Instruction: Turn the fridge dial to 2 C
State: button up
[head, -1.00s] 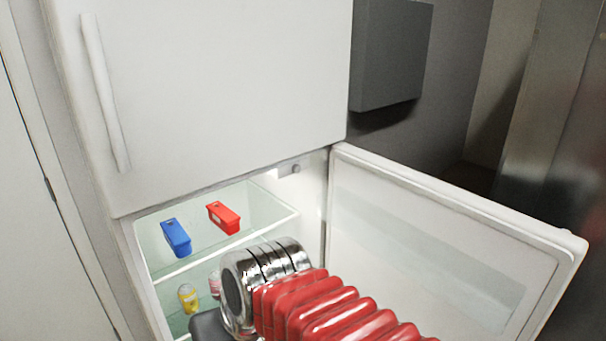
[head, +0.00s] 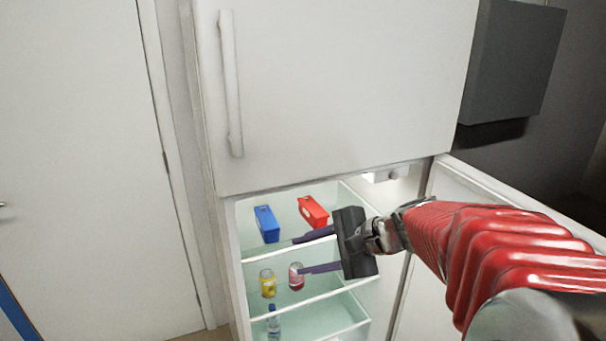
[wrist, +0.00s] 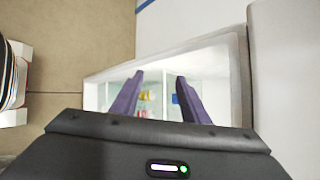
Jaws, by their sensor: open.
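The fridge (head: 330,90) stands with its lower door open to the right. The dial (head: 393,175) is a small grey knob on a white housing under the top of the lower compartment, at its right side; its marking is too small to read. My gripper (head: 300,254) is open and empty, in front of the shelves, below and left of the dial in the head view. In the wrist view, my gripper (wrist: 158,78) has its two purple fingers apart and pointing into the lit fridge interior. I cannot make out the dial in the wrist view.
A blue bin (head: 266,223) and a red bin (head: 313,211) sit on the top shelf. A yellow jar (head: 268,283), a pink jar (head: 296,277) and a bottle (head: 273,323) stand lower. The open door (head: 460,179) is on the right, partly behind my arm.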

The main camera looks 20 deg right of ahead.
aim_at(396, 177)
jog(key=w+d+m+t+h, duration=0.1)
jog(key=d+m, duration=0.5)
jog(key=d, duration=0.6)
jog(key=w+d+r+m+t+h, duration=0.1)
jog(key=d+m+t+h, duration=0.3)
jog(key=d, duration=0.8)
jog(key=w+d+m+t+h, duration=0.2)
jog(key=d+m, duration=0.5)
jog(key=d, duration=0.5)
jog(key=shift+d+r+m+t+h, duration=0.15)
jog(key=shift+d+t+h, duration=0.1)
jog(key=shift+t, duration=0.45)
jog(key=shift+d+r+m+t+h, duration=0.15)
jog(key=shift+t+h, duration=0.1)
jog(key=shift+t, duration=0.45)
jog(key=shift+w+f, duration=0.1)
jog(key=shift+w, duration=0.55)
jog(key=w, duration=1.2)
jog(key=shift+w+d, duration=0.25)
